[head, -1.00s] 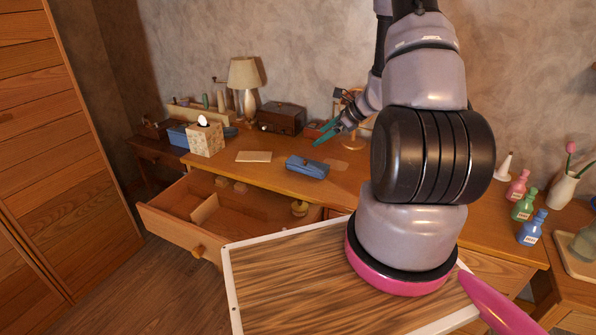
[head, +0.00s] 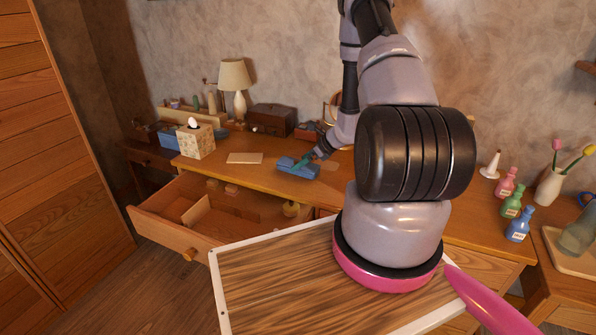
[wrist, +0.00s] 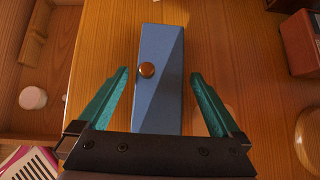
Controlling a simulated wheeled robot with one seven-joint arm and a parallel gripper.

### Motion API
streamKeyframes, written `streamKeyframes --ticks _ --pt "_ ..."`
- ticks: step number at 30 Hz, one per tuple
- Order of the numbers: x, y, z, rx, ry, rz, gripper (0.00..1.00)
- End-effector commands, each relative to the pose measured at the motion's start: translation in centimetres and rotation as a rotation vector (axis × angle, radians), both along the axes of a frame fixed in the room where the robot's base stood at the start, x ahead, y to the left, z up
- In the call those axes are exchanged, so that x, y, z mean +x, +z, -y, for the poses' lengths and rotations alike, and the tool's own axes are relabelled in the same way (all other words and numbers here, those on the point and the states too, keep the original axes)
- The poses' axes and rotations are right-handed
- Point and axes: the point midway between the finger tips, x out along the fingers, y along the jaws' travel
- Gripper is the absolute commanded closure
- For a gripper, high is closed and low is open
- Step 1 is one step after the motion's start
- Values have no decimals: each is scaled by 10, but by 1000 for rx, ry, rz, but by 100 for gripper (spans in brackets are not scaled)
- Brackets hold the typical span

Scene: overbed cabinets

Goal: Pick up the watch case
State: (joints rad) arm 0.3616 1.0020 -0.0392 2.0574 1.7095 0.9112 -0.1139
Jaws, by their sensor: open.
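The watch case (head: 299,167) is a blue oblong box on the wooden desktop, near its front edge, just right of the open drawer. In the wrist view the watch case (wrist: 160,95) lies lengthwise between my fingers, with a round copper-coloured knob on it. In the wrist view my gripper (wrist: 160,75) is open, one finger on each side of the case, with a gap on both sides. The near end of the case is hidden by the gripper body.
An open drawer (head: 165,228) juts out at the left, holding small items. A tissue box (head: 196,142), a flat beige pad (head: 245,158), a lamp (head: 235,82) and a brown box (head: 271,119) stand on the desk. Coloured bottles (head: 512,204) stand at the right.

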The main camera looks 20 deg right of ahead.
Motion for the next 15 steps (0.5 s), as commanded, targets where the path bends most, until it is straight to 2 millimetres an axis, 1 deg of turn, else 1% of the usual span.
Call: streamKeyframes --ticks 1,4,11,14,15 --pt "4 -7 -4 1 1 -1 0" --pt "11 -16 -9 1 0 -1 0" --pt "13 -17 -11 -1 -1 0 0" --pt "13 -17 -11 0 0 0 34" --pt "13 -17 -11 0 0 0 50"
